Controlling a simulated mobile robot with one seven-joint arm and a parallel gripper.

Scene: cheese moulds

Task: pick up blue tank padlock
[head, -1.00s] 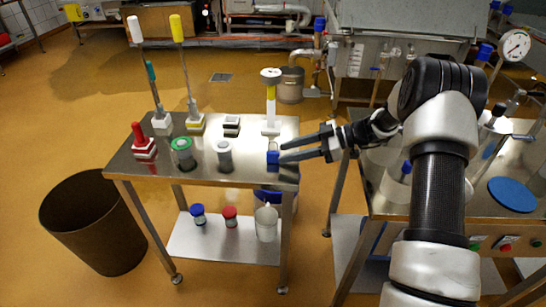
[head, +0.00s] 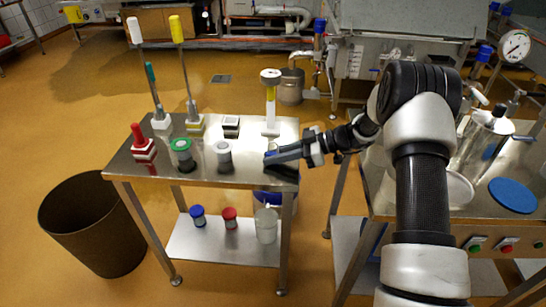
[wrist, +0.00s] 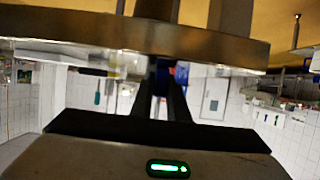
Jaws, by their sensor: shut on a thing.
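The blue tank padlock (head: 272,147) is at the right end of the steel cart's top (head: 205,178). Only a small part of it shows in the head view, because my gripper (head: 270,158) covers most of it. My gripper reaches in from the right, low over the cart top, with its fingers shut on the padlock. In the wrist view the fingers (wrist: 160,88) are close together around a dark blue patch, with the cart edge across the top of the picture. I cannot tell whether the padlock still touches the cart top.
A grey-lidded jar (head: 223,158), a green-lidded jar (head: 182,155) and a red stamp (head: 141,145) stand left of my gripper. A tall white-and-yellow tool (head: 271,105) stands just behind. A brown bin (head: 93,225) is at left. Another steel table (head: 395,205) is at right.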

